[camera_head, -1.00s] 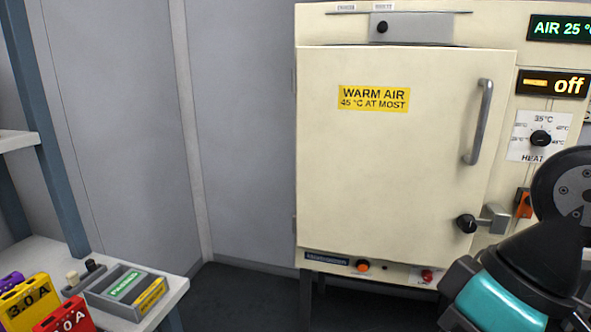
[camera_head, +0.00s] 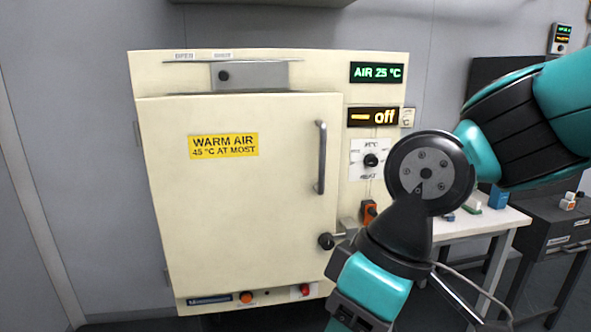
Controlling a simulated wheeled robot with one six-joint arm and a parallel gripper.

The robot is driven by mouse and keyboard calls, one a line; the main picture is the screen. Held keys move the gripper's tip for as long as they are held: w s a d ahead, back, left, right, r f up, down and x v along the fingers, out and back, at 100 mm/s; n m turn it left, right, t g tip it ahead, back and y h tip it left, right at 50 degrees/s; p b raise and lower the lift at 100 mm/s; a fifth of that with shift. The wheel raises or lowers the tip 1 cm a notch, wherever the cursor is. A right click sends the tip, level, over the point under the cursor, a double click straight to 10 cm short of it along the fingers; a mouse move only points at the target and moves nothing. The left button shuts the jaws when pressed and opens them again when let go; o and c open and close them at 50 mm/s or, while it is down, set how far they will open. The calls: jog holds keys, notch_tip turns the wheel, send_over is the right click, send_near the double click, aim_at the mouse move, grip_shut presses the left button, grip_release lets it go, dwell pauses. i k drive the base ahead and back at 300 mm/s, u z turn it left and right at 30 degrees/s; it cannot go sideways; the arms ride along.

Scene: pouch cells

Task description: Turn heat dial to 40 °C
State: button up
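The heat dial (camera_head: 370,160) is a black knob on a white scale plate, on the right side panel of the cream warm-air cabinet (camera_head: 240,190). The scale shows "35°C" at its top and "HEAT" below; the pointer's direction is too small to read. Above it are a green display (camera_head: 377,72) reading "AIR 25 °C" and an amber display (camera_head: 372,117) reading "off". My arm stands in front, just right of and below the dial, without covering it. My gripper is not clearly shown.
The cabinet door is shut, with a vertical handle (camera_head: 321,158) and a black-knobbed latch (camera_head: 327,241). An orange switch (camera_head: 369,212) sits below the dial. A white table (camera_head: 480,222) with small items and a dark drawer unit (camera_head: 552,235) stand to the right.

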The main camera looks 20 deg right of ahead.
aim_at(371, 160)
jog(key=z, duration=1)
jog(key=k, duration=0.85)
jog(key=u, duration=0.7)
jog(key=i, duration=0.5)
